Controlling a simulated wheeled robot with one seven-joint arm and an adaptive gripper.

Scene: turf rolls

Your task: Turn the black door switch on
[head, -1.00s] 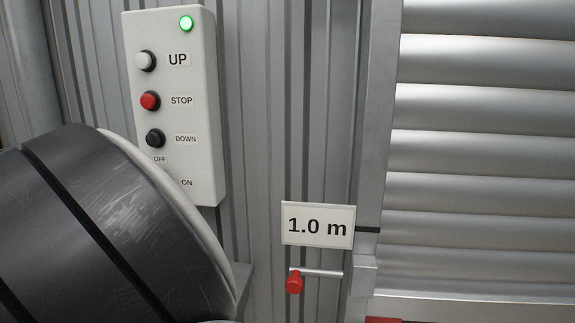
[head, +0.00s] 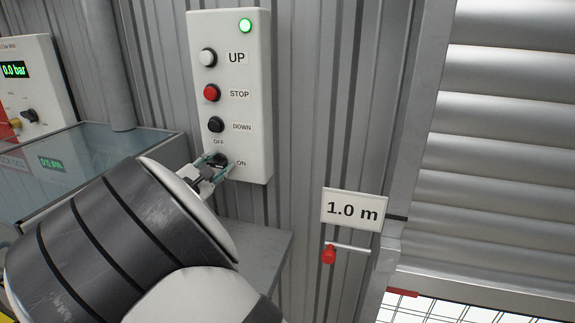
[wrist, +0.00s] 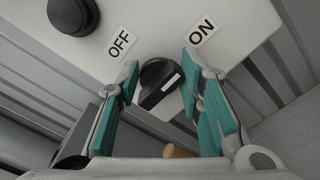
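The black door switch (head: 217,159) is a round knob at the bottom of the white control box (head: 258,105), between OFF and ON labels. In the wrist view the knob (wrist: 160,80) shows a white mark slanting up to the right, on the side of the ON label (wrist: 202,31); the OFF label (wrist: 120,43) is up-left. My gripper (head: 214,170) is at the switch in the head view and partly hides it. In the wrist view my gripper's (wrist: 159,80) teal-padded fingers are open, one either side of the knob, seemingly with narrow gaps.
Above the switch are the DOWN (head: 216,124), red STOP (head: 212,93) and UP (head: 208,58) buttons and a lit green lamp (head: 245,26). A grey ledge (head: 262,252) lies below the box. A red-handled lever (head: 328,254) and a roller shutter (head: 510,150) are to the right.

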